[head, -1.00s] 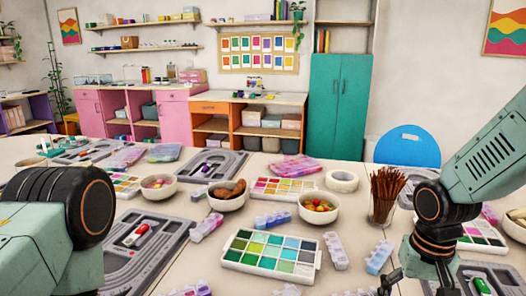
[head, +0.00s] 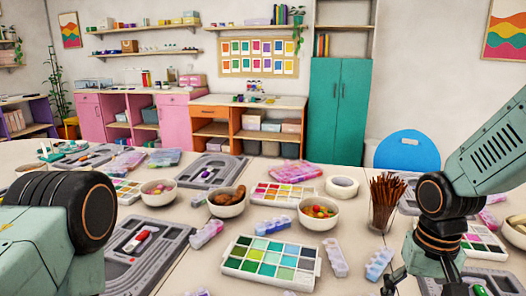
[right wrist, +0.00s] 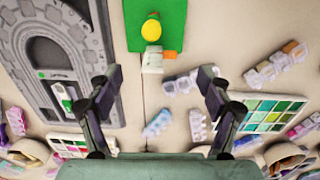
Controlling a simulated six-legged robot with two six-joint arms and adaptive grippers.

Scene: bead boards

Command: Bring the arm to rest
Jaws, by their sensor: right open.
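My right gripper (right wrist: 160,75) is open in the right wrist view, its two dark fingers spread with nothing between the tips. It is above the table. In the head view part of the right gripper (head: 396,278) shows at the bottom edge, under my bent right arm. My left arm shows at the left edge of the head view, but its gripper is out of the picture. Beyond the right fingertips, the wrist view shows a green sheet (right wrist: 172,12) with a yellow round thing (right wrist: 152,29) and a pale block (right wrist: 152,60) at its edge.
A grey bead board (head: 160,238) with a red-and-white tube lies at left. A paint palette (head: 270,262), a bowl of colourful beads (head: 318,212) and a cup of brown sticks (head: 385,205) stand near the right arm. Clear bead boxes (head: 334,257) lie between.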

